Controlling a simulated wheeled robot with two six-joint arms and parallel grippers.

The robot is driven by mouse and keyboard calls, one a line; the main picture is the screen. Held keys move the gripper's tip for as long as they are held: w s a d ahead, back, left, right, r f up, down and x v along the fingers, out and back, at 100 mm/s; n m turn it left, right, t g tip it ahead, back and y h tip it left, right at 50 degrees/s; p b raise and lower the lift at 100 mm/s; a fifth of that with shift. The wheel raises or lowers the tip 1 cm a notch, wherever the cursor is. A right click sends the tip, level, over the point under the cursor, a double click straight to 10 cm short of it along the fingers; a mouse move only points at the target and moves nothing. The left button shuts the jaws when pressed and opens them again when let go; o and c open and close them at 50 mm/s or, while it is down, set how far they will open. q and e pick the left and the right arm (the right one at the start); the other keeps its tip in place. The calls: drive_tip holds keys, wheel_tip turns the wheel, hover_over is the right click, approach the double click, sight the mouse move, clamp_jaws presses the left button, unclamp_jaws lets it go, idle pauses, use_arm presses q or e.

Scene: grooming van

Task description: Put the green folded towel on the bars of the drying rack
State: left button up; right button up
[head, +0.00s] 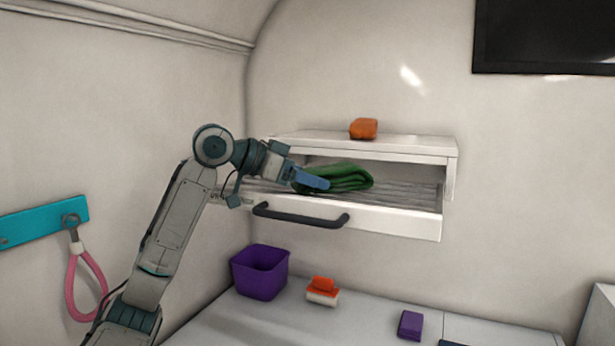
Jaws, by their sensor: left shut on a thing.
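The green folded towel (348,178) is at the front of an open white wall unit, over or on the grey bars of the drying rack (408,194). My left gripper (312,182) reaches in from the left and is shut on the towel's left end. The gripper hides part of that end. I cannot tell whether the towel's underside touches the bars. My right gripper is not in view.
The unit's white front (390,219) carries a dark handle (300,215). An orange item (363,128) lies on top. Below, a purple bin (260,272), an orange-and-white item (322,291) and a purple block (410,325) stand on the counter. A pink loop (72,285) hangs left.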

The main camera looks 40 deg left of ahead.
use_arm(q)
drive_tip(key=shift+d, duration=0.15)
drive_tip(key=o, duration=1)
drive_tip(key=shift+f, duration=0.1)
drive_tip(key=shift+r, duration=0.2)
drive_tip(key=shift+s+a, duration=0.15)
drive_tip(key=shift+a, duration=0.05)
drive_tip(key=b+v, duration=0.4)
drive_tip(key=v, duration=0.6)
drive_tip(key=shift+s+a+r, duration=0.1)
drive_tip(key=shift+s+a, duration=0.05)
drive_tip(key=shift+s, duration=0.1)
drive_tip(key=shift+s+a+r, duration=0.25)
drive_tip(key=shift+s, duration=0.15)
